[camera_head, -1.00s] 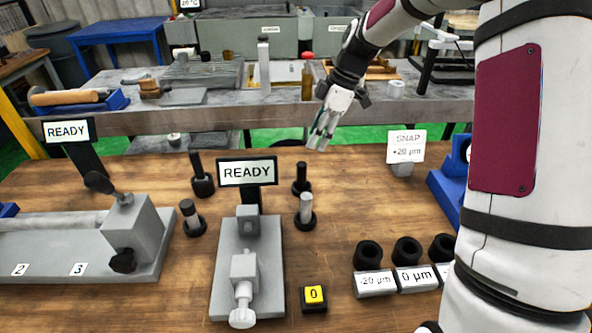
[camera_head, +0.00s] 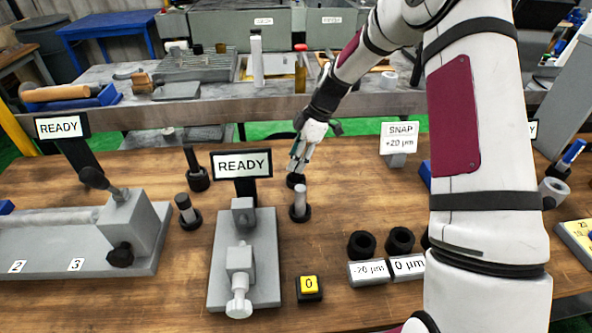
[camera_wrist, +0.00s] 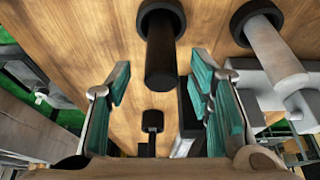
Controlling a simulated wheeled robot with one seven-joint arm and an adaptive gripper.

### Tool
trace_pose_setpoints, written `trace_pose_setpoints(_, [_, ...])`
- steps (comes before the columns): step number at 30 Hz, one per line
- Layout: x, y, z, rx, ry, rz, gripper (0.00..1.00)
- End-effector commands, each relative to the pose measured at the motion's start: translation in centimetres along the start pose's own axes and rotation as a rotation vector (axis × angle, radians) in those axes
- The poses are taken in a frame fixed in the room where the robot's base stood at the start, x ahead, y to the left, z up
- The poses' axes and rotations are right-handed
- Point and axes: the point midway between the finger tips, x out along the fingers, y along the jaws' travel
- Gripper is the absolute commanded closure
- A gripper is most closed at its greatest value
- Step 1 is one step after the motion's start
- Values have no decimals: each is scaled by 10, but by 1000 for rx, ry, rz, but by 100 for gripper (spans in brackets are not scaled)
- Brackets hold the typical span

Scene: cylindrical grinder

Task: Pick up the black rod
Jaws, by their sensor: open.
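A black rod stands in a black ring base. In the head view my gripper hides most of this rod, and its base (camera_head: 296,181) shows just under the fingers. In the wrist view the black rod (camera_wrist: 161,58) lies in the middle of the picture, between the two teal-padded fingers. My gripper (camera_head: 300,160) is open, with clear gaps on both sides of the rod in the wrist view (camera_wrist: 160,80). A second black rod (camera_head: 192,160) stands in its own base farther left, behind the fixture.
A grey rod (camera_head: 300,197) stands in a black base just in front. The READY sign (camera_head: 241,164) and grey fixture (camera_head: 265,265) are to the left. Black rings (camera_head: 362,244) lie front right. The SNAP sign (camera_head: 398,138) is at the right. Wood to the right is clear.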

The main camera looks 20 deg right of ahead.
Motion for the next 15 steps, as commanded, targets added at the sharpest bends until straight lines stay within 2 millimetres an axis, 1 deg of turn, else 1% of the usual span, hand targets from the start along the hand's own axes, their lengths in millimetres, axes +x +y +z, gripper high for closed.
trace_pose_setpoints(3, [18,-3,-1,0,1,-5,52])
trace_pose_setpoints(7, [35,-2,0,-1,0,-3,52])
trace_pose_setpoints(9, [38,-1,0,-1,0,-1,52])
trace_pose_setpoints(14, [38,-1,0,0,0,0,52])
trace_pose_setpoints(15, [38,-1,0,0,0,0,55])
